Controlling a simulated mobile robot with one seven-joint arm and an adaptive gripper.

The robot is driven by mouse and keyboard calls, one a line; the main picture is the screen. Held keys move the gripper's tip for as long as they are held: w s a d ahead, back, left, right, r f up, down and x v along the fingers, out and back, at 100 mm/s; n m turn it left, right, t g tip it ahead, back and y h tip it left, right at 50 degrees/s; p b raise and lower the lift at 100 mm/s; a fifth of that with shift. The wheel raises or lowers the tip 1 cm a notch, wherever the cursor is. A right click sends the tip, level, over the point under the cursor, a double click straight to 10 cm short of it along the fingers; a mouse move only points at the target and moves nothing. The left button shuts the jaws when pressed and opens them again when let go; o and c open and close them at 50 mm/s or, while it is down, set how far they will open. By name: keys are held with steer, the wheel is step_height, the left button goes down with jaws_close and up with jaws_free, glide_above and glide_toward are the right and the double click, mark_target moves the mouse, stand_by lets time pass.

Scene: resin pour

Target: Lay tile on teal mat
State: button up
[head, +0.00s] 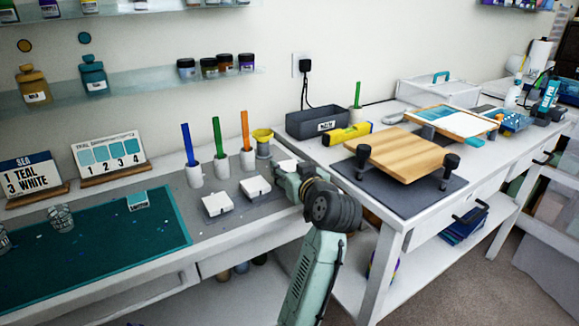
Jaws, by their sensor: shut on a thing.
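The teal mat (90,268) lies on the left bench, with a small white-labelled tag (138,201) and small specks on it. Two white square tiles sit on small dark bases on the grey mat: one tile (217,203) nearer the teal mat and another tile (255,187) to its right. My gripper (283,174) is at the right end of the grey mat, right of these two. It is shut on a white tile (287,165), of which only part shows; my wrist and jaws hide the rest. The teal mat is well to the left of my gripper.
Blue, green and orange sticks stand in white cups (220,167) behind the tiles, beside a yellow cup (262,142). Clear glasses (60,218) stand on the teal mat's left. A wooden board (405,152) is on the right bench. The teal mat's middle is mostly free.

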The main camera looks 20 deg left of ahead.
steer(key=shift+f, duration=0.1)
steer(key=shift+f, duration=0.15)
steer(key=o, duration=1.1)
steer(key=shift+o, duration=0.2)
